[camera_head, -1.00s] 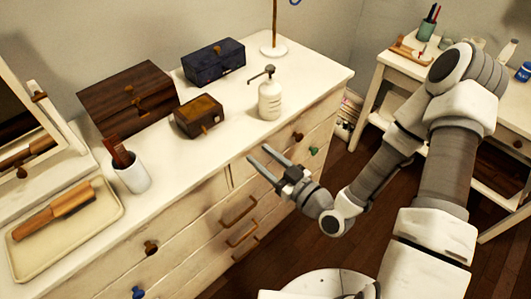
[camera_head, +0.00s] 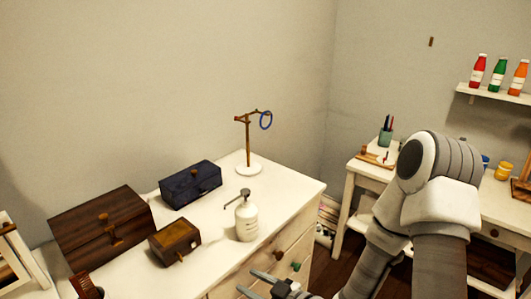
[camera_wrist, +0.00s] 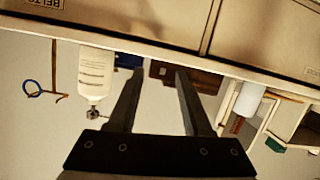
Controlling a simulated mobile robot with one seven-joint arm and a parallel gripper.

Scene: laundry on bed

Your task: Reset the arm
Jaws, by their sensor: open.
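My gripper (camera_head: 262,284) is at the bottom of the head view, in front of the dresser's front edge, with its fingers apart and nothing between them. In the wrist view my gripper (camera_wrist: 158,95) also shows two spread, empty fingers. The wrist picture appears upside down, with dresser drawers across its top. My arm reaches in from the lower right of the head view, and its lower part is cut off by the frame.
The dresser top (camera_head: 285,205) holds a white pump bottle (camera_head: 246,219), a dark blue box (camera_head: 190,184), a small brown box (camera_head: 174,241), a larger wooden box (camera_head: 100,230) and a stand (camera_head: 248,150) with a blue ring. A side table (camera_head: 365,175) stands at right.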

